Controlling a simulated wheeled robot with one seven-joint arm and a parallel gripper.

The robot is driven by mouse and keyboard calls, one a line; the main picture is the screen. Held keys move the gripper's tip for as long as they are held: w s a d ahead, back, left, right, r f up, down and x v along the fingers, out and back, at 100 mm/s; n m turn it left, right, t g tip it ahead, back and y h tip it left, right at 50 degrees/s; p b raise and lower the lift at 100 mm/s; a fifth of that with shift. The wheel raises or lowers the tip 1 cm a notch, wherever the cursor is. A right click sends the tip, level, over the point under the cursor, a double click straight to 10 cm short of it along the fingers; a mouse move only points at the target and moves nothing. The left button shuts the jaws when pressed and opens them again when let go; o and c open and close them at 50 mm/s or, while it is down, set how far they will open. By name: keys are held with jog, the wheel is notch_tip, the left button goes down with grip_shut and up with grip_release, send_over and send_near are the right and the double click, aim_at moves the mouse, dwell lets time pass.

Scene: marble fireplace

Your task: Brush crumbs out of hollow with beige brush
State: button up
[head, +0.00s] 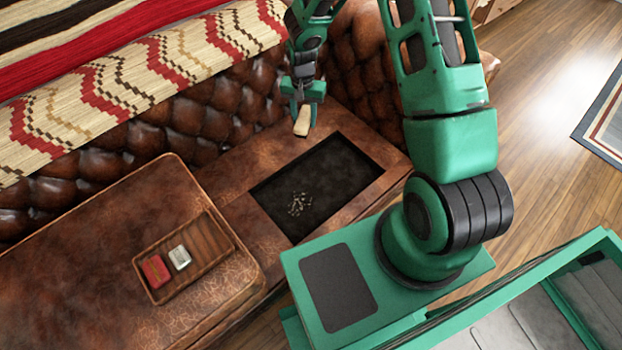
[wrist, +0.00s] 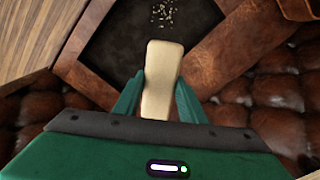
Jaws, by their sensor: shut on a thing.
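My gripper (head: 304,102) is shut on the beige brush (head: 302,122) and holds it above the sofa seat, at the back edge of the hollow. In the wrist view the beige brush (wrist: 161,75) sits between the two green fingers of my gripper (wrist: 158,98), pointing toward the hollow. The dark rectangular hollow (head: 335,175) is sunk in the brown leather seat. A loose heap of pale crumbs (head: 299,204) lies on its floor, toward the left front. The crumbs (wrist: 164,14) also show at the top of the wrist view, beyond the brush tip.
A brown leather cushion (head: 90,270) lies left of the hollow. A slatted wooden tray (head: 215,262) on it holds a red item (head: 155,271) and a white item (head: 180,257). The tufted sofa back (head: 195,115), with a patterned blanket (head: 130,85), rises behind.

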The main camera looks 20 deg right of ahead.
jog(key=s+a+f+m, duration=0.1)
jog(key=s+f, duration=0.5)
jog(key=f, duration=0.5)
jog(key=s+a+f+m, duration=0.2)
jog(key=s+f, duration=0.5)
jog(key=f, duration=0.4)
jog(key=shift+s+f, duration=0.15)
jog(key=shift+s, duration=0.1)
